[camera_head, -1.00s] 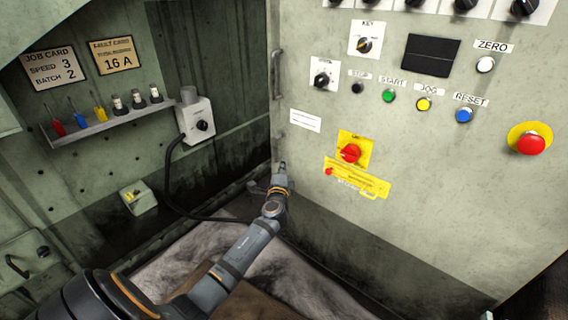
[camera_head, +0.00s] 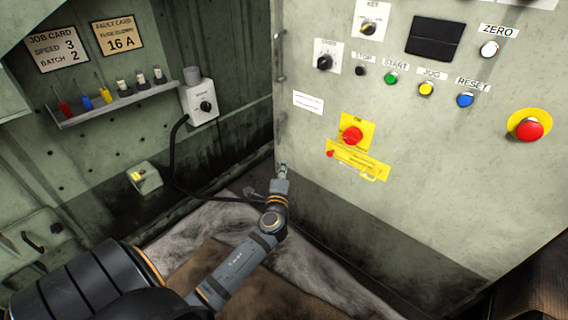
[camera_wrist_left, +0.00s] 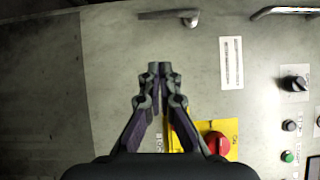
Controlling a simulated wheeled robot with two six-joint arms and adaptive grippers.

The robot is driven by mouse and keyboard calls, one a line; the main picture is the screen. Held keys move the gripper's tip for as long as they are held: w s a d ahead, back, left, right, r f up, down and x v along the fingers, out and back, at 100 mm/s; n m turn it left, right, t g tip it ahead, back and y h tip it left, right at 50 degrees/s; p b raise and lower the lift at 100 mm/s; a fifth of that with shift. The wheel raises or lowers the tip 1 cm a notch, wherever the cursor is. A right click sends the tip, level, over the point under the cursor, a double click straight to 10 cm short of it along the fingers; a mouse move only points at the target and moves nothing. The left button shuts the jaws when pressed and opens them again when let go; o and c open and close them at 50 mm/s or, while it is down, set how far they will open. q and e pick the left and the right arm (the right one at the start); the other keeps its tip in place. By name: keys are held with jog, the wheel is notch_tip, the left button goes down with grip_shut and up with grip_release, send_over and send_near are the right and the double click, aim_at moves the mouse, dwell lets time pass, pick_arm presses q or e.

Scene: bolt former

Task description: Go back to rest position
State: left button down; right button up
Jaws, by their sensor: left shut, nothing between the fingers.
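My left gripper (camera_head: 282,170) is in front of the lower left part of the grey-green control panel (camera_head: 420,180), at its left edge in the head view. In the left wrist view the same gripper (camera_wrist_left: 160,68) has its fingertips together, with nothing between them. The panel face fills the background there. A red rotary switch on a yellow plate (camera_head: 352,134) is to the right of the gripper in the head view; it also shows in the left wrist view (camera_wrist_left: 217,143), partly hidden behind the gripper. My right gripper is not in view.
The panel carries a red emergency button (camera_head: 529,131), several coloured buttons and a dark display (camera_head: 435,38). To the left, a shelf (camera_head: 125,103) holds screwdrivers and fuses beside a grey switch box (camera_head: 200,102) with a black cable. A small box (camera_head: 145,178) sits below.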

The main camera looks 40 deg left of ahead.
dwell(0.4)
